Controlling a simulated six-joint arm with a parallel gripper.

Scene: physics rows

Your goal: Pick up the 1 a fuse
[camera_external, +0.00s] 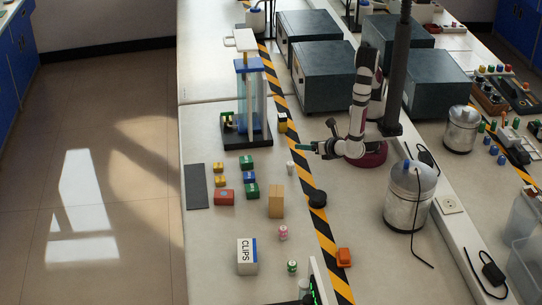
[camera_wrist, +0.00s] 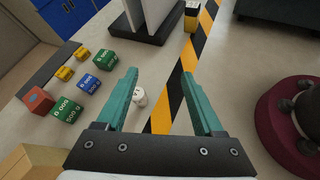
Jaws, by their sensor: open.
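A small white cylinder (camera_external: 290,167) stands on the bench left of the striped tape. In the wrist view the cylinder (camera_wrist: 139,96) shows dark marks too small to read. A pink cylinder (camera_external: 283,232) and a green one (camera_external: 292,267) stand nearer the front; their labels are unreadable, so I cannot tell which is the 1 A fuse. My gripper (camera_external: 319,149) is to the right of the white cylinder and above the bench. In the wrist view my gripper (camera_wrist: 159,74) is open, with nothing held, and the white cylinder shows beside the left finger.
Several coloured blocks (camera_wrist: 88,83) stand to the left. A black-based stand (camera_external: 247,139) is at the back. Bench surface around the white cylinder is clear.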

